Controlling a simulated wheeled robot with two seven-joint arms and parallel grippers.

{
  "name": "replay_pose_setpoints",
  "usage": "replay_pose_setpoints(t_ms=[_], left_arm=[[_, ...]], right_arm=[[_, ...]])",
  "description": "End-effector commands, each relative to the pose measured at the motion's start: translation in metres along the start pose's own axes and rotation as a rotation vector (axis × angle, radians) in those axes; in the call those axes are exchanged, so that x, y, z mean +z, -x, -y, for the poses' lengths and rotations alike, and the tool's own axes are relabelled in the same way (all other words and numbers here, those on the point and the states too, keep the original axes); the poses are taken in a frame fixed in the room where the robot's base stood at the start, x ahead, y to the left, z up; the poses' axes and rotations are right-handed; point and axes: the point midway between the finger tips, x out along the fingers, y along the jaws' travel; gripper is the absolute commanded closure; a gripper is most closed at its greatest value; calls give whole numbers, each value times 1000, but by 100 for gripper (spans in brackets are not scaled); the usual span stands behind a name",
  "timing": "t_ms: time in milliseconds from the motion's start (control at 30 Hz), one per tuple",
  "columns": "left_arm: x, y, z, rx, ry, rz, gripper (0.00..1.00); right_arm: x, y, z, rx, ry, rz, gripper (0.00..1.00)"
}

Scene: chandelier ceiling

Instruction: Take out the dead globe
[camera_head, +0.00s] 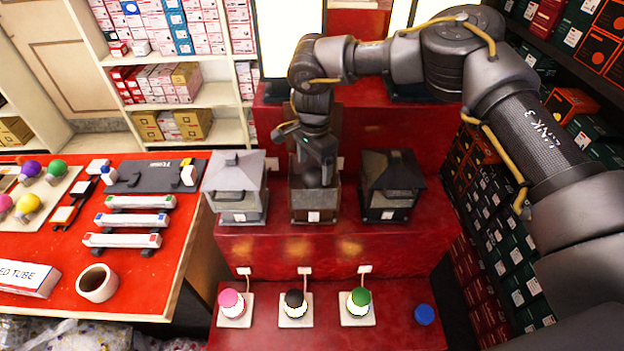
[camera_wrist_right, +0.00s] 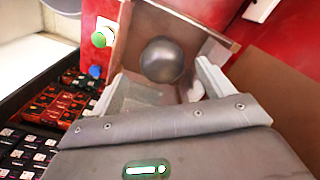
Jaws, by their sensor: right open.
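The dead globe is a dull grey ball (camera_wrist_right: 162,59) inside the middle lantern (camera_head: 314,204), an open-topped brown box on the red stepped stand. In the head view it shows only as a dark round shape (camera_head: 313,179) under the gripper. My right gripper (camera_head: 319,172) points down into this lantern from above. In the right wrist view, its open pale fingers (camera_wrist_right: 161,76) stand to either side of the globe. I cannot tell whether they touch it. My left gripper is not in view.
A grey roofed lantern (camera_head: 236,187) stands close on the left, a dark roofed lantern (camera_head: 390,186) on the right. On the lower step are pink (camera_head: 232,303), black (camera_head: 295,304) and green-topped (camera_head: 358,303) lamps and a blue disc (camera_head: 424,314). A red worktable (camera_head: 160,260) is at left.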

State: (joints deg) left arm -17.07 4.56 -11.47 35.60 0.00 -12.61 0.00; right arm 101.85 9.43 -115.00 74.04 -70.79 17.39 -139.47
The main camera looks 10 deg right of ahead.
Motion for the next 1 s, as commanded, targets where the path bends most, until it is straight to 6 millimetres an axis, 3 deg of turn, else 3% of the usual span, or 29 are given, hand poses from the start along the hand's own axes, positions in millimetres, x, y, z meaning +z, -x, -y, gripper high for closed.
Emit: replay_pose_setpoints(t_ms=[167, 333, 600, 900, 1000], left_arm=[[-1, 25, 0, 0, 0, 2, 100], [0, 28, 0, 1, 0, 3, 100], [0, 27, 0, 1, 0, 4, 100], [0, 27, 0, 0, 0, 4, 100], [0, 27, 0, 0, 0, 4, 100]], right_arm=[[1, -22, 2, 6, -1, 0, 20], [1, -42, 3, 3, 1, 1, 20], [1, -46, 3, 2, 1, 0, 21], [1, -46, 3, 2, 1, 0, 61], [1, -45, 3, 2, 1, 0, 69]])
